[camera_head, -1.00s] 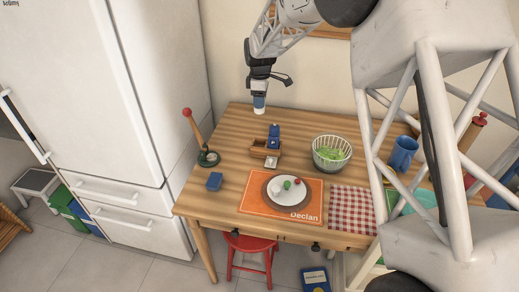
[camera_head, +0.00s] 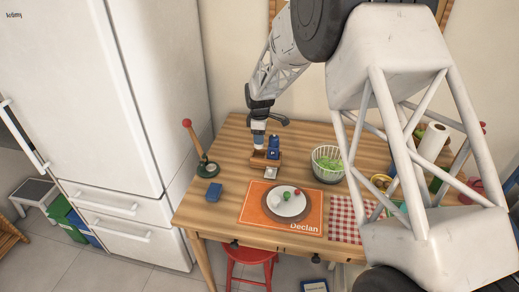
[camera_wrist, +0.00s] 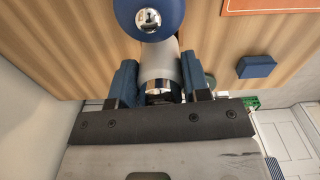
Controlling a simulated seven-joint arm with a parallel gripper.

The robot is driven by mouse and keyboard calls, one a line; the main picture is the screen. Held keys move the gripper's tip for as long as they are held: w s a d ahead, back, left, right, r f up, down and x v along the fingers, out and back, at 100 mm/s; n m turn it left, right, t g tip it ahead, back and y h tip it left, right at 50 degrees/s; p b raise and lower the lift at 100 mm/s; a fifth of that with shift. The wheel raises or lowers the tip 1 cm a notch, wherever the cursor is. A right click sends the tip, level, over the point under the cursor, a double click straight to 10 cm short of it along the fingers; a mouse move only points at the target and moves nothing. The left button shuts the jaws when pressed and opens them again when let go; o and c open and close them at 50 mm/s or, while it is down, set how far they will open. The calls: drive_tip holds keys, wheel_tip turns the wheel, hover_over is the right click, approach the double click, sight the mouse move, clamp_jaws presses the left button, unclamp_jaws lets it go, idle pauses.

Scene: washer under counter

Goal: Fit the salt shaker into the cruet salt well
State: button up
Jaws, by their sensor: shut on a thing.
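The wooden cruet (camera_head: 262,161) stands on the table behind the placemat, with a blue shaker (camera_head: 274,147) upright in its right part. My gripper (camera_head: 259,135) is directly above the cruet's left part, pointing down. It is shut on the salt shaker (camera_head: 258,145), a pale grey-white body with a chrome cap. In the wrist view the salt shaker (camera_wrist: 163,72) sits between the two blue fingers, and the blue shaker's round top with a chrome knob (camera_wrist: 148,19) shows close beside it. The salt well is hidden; I cannot tell whether the salt shaker's base is inside it.
A small pale square dish (camera_head: 270,172) lies in front of the cruet. A stick with a red knob on a dark green base (camera_head: 208,169) and a blue block (camera_head: 214,192) are left. A wire basket (camera_head: 328,171) is right. The orange placemat (camera_head: 252,213) holds a plate.

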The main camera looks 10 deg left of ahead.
sight(260, 148)
drive_tip(key=shift+f, duration=1.3)
drive_tip(key=shift+f, duration=0.15)
drive_tip(key=shift+f, duration=1.75)
drive_tip(key=shift+f, duration=0.15)
drive_tip(key=o, duration=1)
drive_tip(key=shift+o, duration=0.2)
wheel_tip(260, 148, up, 12)
drive_tip(key=shift+r, duration=0.15)
